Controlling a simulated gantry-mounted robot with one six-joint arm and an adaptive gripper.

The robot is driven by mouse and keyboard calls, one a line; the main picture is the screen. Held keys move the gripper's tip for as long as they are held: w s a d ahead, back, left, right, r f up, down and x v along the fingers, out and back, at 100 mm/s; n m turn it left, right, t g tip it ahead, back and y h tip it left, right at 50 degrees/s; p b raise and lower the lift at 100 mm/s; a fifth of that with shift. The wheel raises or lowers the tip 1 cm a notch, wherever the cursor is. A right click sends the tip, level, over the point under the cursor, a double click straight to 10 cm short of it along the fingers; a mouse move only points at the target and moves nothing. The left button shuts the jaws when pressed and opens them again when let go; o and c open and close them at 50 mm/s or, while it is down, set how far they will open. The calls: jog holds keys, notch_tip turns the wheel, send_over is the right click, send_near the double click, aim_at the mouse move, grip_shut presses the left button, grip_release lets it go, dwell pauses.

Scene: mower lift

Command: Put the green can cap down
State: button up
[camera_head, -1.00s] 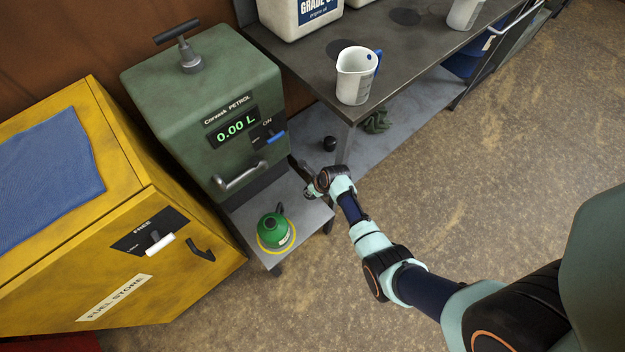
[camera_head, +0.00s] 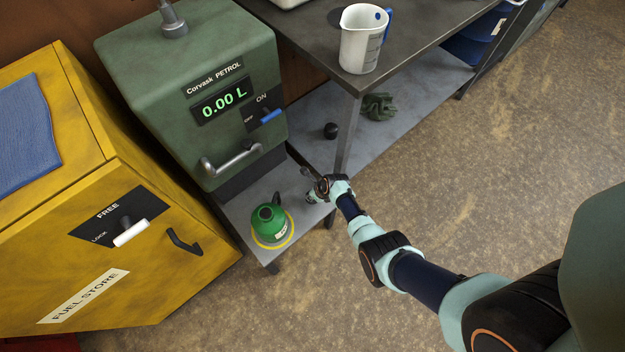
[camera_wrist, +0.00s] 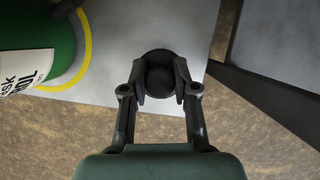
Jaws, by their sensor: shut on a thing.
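The green can (camera_head: 269,226) stands upright inside a yellow ring on the grey low platform (camera_head: 262,195) in front of the pump. Its neck looks uncapped. My gripper (camera_head: 314,194) is at the platform's right side, to the right of the can. In the wrist view my gripper (camera_wrist: 160,82) is shut on a round black cap (camera_wrist: 158,60), which lies over the platform's edge area. Whether the cap touches the platform I cannot tell. Part of the can (camera_wrist: 38,38) shows at the wrist view's upper left. The cap is hardly visible in the head view.
The green petrol pump (camera_head: 195,85) reads 0.00 L, behind the platform. A yellow fuel store (camera_head: 120,240) is on the left. A workbench (camera_head: 420,25) carries a white jug (camera_head: 362,45); its lower shelf holds a small black object (camera_head: 330,130) and a dark green cloth (camera_head: 378,106).

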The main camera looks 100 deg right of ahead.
notch_tip(320, 180, down, 5)
jog(key=b, duration=0.3)
jog(key=shift+r, duration=0.45)
jog(key=shift+f, duration=0.15)
jog(key=o, duration=0.9)
jog(key=shift+o, duration=0.2)
jog(key=p+v, duration=1)
jog(key=v, duration=0.2)
